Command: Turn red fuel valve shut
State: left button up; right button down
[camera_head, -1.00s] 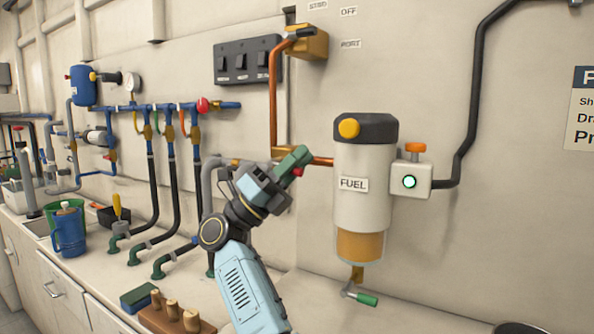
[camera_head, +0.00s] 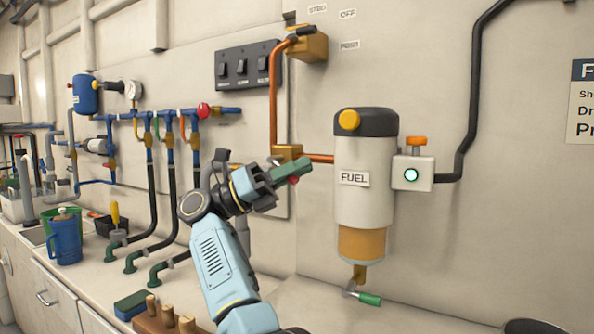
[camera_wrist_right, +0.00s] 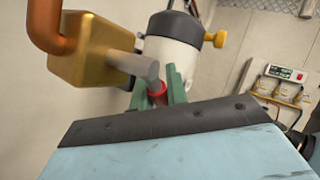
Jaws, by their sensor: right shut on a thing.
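The red valve handle (camera_head: 294,180) shows as a small red end at the tips of my right gripper (camera_head: 283,175) in the head view. The gripper's green fingers are shut on it and hide most of it. In the right wrist view the red handle (camera_wrist_right: 157,93) sits between the green fingers, beside a grey stem (camera_wrist_right: 146,72) that comes out of the brass valve body (camera_wrist_right: 92,52). The brass body (camera_head: 287,152) is on the copper pipe, just above the gripper in the head view. My left gripper is out of view.
The white fuel filter (camera_head: 362,205) stands out from the wall just right of the gripper, with a green-handled drain (camera_head: 369,299) below. A blue pipe manifold (camera_head: 170,116) with black hoses is on the left. A wooden peg block (camera_head: 165,322) is on the counter.

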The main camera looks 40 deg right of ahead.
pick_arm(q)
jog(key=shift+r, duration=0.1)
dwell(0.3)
pick_arm(e)
jog(key=c, duration=1.4)
grip_release()
jog(key=shift+a+f, duration=0.1)
